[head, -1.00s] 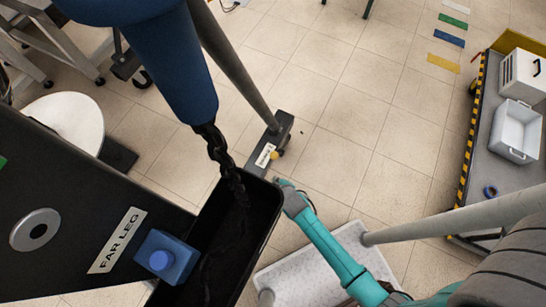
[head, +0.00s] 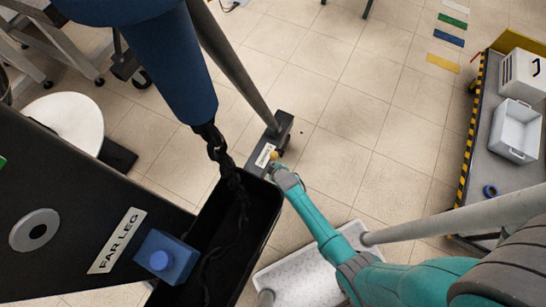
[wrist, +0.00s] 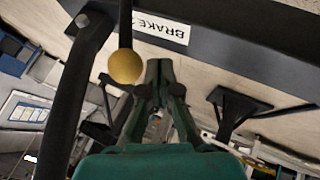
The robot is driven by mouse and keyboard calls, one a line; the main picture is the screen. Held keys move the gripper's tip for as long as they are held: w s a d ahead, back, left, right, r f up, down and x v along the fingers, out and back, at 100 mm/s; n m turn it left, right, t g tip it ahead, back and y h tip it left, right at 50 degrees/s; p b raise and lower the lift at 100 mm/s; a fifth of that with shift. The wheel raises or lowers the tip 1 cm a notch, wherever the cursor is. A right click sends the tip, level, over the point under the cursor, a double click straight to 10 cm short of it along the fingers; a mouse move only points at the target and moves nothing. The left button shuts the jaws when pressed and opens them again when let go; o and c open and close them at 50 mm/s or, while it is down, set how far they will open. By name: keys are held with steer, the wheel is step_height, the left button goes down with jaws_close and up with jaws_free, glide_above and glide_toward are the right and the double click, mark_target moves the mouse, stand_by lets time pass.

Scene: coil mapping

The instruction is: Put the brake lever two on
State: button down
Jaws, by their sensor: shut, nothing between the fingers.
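The brake lever two is a dark rod ending in a yellow ball knob (wrist: 125,66). In the wrist view it hangs beside a dark beam carrying a white BRAKE label (wrist: 165,28), whose digit is hard to read. In the head view the knob (head: 274,155) shows small at the dark foot (head: 284,130) of a grey leg, by the white label (head: 264,156). My gripper (wrist: 160,64) is shut and empty, its tips just right of the knob with a small visible gap. In the head view my gripper (head: 277,170) reaches up close to the knob.
A black bin (head: 262,208) with a dark chain (head: 215,145) stands close left of my arm. A cart with white boxes (head: 515,130) is at right. Tiled floor (head: 350,120) is open beyond.

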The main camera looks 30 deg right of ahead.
steer(key=shift+w+d+r, duration=0.1)
steer(key=shift+w+d, duration=0.2)
stand_by(0.4)
